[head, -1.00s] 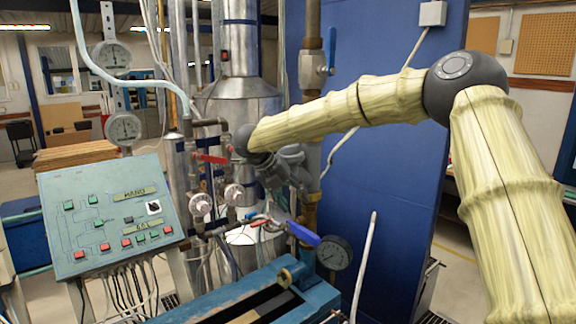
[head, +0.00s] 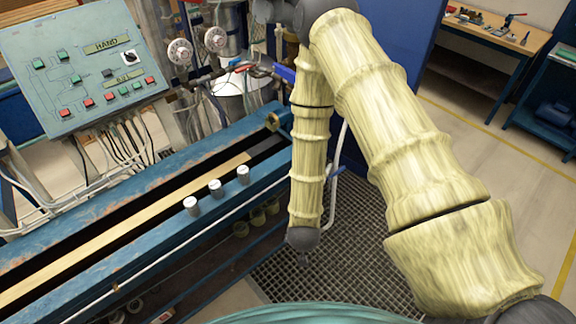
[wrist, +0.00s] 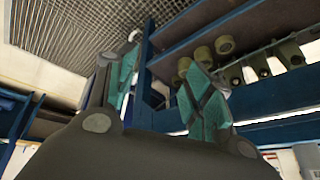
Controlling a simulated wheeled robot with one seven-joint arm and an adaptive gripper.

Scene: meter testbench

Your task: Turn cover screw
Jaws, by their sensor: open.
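No part is marked as the cover screw, and I cannot tell which it is. Three small cylinders with silver tops (head: 215,188) stand upright on the front rail of the blue bench (head: 150,262). My gripper (wrist: 165,85) is open and empty in the wrist view, its teal-padded fingers spread apart. Nothing touches the fingers as far as I can see.
A control panel (head: 82,68) with buttons stands behind the bench at left. Several brass-coloured round parts (head: 258,217) sit under the bench rail and show in the wrist view (wrist: 203,57). Floor grating (head: 350,265) lies below my arm. A wooden table (head: 480,35) stands at back right.

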